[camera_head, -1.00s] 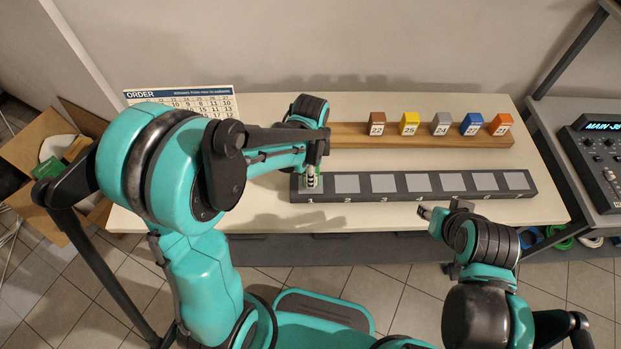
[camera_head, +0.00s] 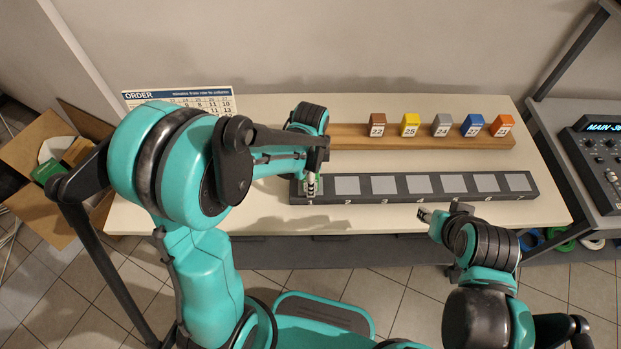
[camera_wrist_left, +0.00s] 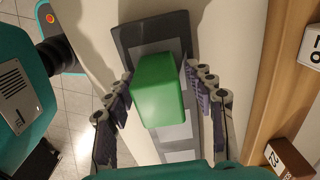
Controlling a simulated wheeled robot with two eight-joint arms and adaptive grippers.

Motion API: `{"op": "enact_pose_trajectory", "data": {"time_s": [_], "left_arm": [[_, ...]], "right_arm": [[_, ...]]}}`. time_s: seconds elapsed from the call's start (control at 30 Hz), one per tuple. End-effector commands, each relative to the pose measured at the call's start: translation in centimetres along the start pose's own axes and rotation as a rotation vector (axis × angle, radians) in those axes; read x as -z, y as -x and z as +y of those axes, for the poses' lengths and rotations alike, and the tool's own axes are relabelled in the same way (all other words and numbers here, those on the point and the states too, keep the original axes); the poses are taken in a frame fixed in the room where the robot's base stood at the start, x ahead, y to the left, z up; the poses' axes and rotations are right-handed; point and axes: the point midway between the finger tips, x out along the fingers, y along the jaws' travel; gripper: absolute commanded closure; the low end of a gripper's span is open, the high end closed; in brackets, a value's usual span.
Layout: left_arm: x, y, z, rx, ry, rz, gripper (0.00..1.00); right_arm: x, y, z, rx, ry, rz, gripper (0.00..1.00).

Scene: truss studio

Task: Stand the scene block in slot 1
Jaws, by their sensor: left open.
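A green block (camera_wrist_left: 158,90) is at the slot 1 end of the dark slotted strip (camera_head: 418,193), between the fingers of my left gripper (camera_head: 311,184). In the left wrist view, my left gripper (camera_wrist_left: 160,74) is open, with one finger on each side of the block. The block appears upright; its base is hidden, so I cannot tell exactly how it is seated. In the head view the gripper mostly hides it. The other slots, with grey pads, look empty. My right gripper (camera_head: 427,214) is near the table's front edge, right of centre; its jaws are too small to read.
A wooden rack (camera_head: 350,137) behind the strip holds brown (camera_head: 377,124), yellow (camera_head: 410,124), grey (camera_head: 442,124), blue (camera_head: 472,124) and orange (camera_head: 502,125) numbered blocks. An order board (camera_head: 180,98) stands at the back left. A mixer (camera_head: 600,150) is at the right.

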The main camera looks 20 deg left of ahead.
Motion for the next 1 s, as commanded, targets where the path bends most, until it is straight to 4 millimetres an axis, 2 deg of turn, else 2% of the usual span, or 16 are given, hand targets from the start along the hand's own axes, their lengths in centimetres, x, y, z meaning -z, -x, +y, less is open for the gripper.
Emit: {"op": "enact_pose_trajectory", "data": {"time_s": [0.4, 0.53, 0.73, 0.87, 1.0], "left_arm": [[0.0, 8.8, 0.0, 0.0, 0.0, 0.0, 0.46], [0.0, 10.8, 0.0, 0.0, 0.0, 0.0, 0.46], [-0.2, 12.4, 0.2, 0.012, 0.027, 0.005, 0.46], [-1.3, 13.9, 1.4, 0.076, 0.176, 0.038, 0.46], [-3.2, 16.0, 3.6, 0.193, 0.472, 0.128, 0.46]], "right_arm": [[1.7, 2.4, 0.0, 0.0, 0.0, 0.0, 0.6], [2.0, 2.8, 0.0, 0.0, 0.0, 0.0, 0.6], [2.1, 3.0, 0.0, 0.0, 0.0, 0.0, 0.6], [2.1, 3.0, 0.0, 0.0, 0.0, 0.0, 0.6], [2.1, 3.0, 0.0, 0.0, 0.0, 0.0, 0.6]]}}
